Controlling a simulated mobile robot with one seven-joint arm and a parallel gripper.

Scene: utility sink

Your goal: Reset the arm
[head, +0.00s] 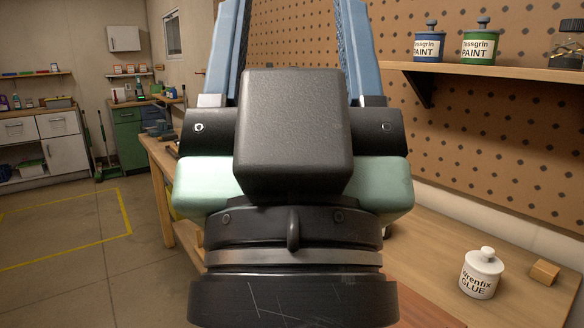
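My gripper (293,25) fills the middle of the head view, seen from close behind, with its black and pale green body and two blue fingers pointing up. The fingers stand wide apart, so it is open. Only pegboard shows between them, and I see nothing held. The fingertips run out of the top of the frame. My gripper's body hides part of the wooden workbench (440,262) behind it.
A white glue pot (481,274) and a small wooden block (544,271) stand on the bench at the right. A wall shelf (480,72) holds a blue paint can (428,46), a green paint can (480,46) and a jar. Open floor (65,240) lies at left.

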